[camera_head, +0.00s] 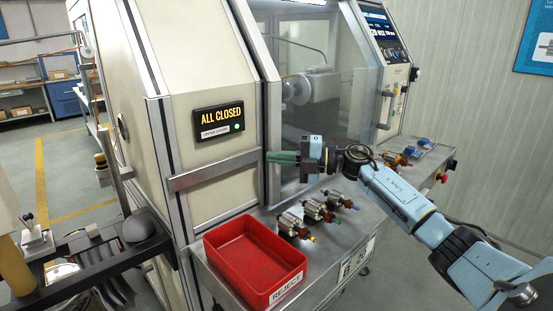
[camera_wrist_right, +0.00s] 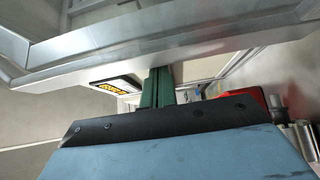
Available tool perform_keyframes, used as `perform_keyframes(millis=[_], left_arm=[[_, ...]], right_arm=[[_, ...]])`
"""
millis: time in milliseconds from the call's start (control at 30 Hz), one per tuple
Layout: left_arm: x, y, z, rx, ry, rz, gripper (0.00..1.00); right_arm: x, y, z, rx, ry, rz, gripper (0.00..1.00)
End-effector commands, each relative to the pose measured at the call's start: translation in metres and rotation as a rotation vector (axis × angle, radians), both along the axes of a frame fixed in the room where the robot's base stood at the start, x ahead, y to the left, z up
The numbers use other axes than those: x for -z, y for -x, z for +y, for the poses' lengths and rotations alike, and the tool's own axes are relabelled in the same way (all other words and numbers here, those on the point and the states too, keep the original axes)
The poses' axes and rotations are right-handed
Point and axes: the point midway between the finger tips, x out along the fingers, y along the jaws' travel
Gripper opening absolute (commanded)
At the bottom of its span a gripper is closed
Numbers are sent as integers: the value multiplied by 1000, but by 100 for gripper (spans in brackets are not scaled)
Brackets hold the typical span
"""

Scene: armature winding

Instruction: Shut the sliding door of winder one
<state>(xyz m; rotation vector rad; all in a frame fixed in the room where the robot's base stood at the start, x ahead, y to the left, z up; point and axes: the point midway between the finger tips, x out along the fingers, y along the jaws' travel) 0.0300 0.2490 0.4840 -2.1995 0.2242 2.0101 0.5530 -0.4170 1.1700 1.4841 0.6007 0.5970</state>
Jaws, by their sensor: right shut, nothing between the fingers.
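The winder's sliding door is a clear pane (camera_head: 345,110) in a metal frame, across the front opening of the cream machine. A display on the machine (camera_head: 219,118) reads "ALL CLOSED" with a green light; it also shows in the wrist view (camera_wrist_right: 117,86). My right gripper (camera_head: 270,157) has its green fingers shut and empty, pointing left at the upright metal frame at the pane's left side. In the wrist view the fingers (camera_wrist_right: 157,85) lie just below a metal rail (camera_wrist_right: 170,45); I cannot tell whether they touch it. My left gripper is not in view.
A red reject bin (camera_head: 252,262) stands on the front shelf below the door. Several armatures (camera_head: 315,210) lie beside it, under my right arm. Blue parts (camera_head: 422,145) sit farther right on the shelf. A vertical handle (camera_head: 387,107) stands at the opening's right side.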

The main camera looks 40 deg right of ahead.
Motion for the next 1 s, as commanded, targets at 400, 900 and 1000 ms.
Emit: perform_keyframes(millis=[400,900,1000], left_arm=[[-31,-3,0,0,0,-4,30],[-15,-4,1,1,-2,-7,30],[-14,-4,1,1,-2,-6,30]], right_arm=[[-7,-2,39,-6,1,-1,0],[1,60,-11,-10,3,2,0],[0,66,-16,-11,3,2,0]])
